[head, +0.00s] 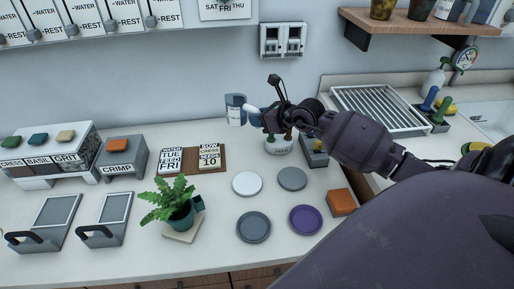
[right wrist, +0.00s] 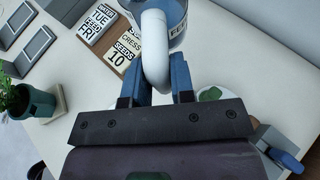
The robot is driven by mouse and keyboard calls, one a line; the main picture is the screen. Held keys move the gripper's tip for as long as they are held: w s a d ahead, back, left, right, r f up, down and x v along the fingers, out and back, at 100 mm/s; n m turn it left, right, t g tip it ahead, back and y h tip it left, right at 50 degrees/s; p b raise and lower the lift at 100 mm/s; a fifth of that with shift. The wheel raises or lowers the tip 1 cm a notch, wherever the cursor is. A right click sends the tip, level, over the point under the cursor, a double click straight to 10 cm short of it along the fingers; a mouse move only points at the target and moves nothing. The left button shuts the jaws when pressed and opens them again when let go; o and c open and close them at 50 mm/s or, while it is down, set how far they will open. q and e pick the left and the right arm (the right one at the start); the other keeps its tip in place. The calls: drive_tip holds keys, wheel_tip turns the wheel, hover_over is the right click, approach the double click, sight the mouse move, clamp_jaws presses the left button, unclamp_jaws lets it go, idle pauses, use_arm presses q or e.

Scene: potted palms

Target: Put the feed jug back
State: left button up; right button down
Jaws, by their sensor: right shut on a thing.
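The feed jug (head: 235,110) is blue-grey with a printed label and a thick white handle (head: 252,111). My right gripper (head: 262,117) is shut on the handle and holds the jug upright, seemingly above the counter near the back wall. In the right wrist view the white handle (right wrist: 154,50) lies between the two blue fingers, with the blue jug body (right wrist: 176,12) beyond it, partly cut off. My left gripper is out of view.
A potted fern (head: 177,205) stands at the front middle. Round plates, including a purple one (head: 305,219), lie right of it. A card board (head: 207,160) is behind the fern. An orange block (head: 341,202) and a dish rack (head: 380,108) are at right.

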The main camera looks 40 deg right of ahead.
wheel_tip(320, 180, down, 7)
drive_tip(key=shift+f+b, duration=0.2)
drive_tip(key=shift+b, duration=0.45)
wheel_tip(320, 180, down, 4)
drive_tip(key=shift+r+b, duration=0.1)
drive_tip(key=shift+b, duration=0.4)
drive_tip(key=shift+f, duration=0.25)
drive_tip(key=shift+r, duration=0.15)
drive_tip(key=c, duration=1.1)
unclamp_jaws()
drive_tip(key=shift+f, duration=0.2)
drive_tip(key=shift+o, duration=0.7)
drive_tip(key=shift+s+r, duration=0.15)
drive_tip(key=shift+r, duration=0.1)
drive_tip(key=p+v, duration=0.2)
drive_tip(key=v, duration=0.8)
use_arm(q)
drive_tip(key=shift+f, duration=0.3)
use_arm(e)
drive_tip(key=shift+v, duration=0.85)
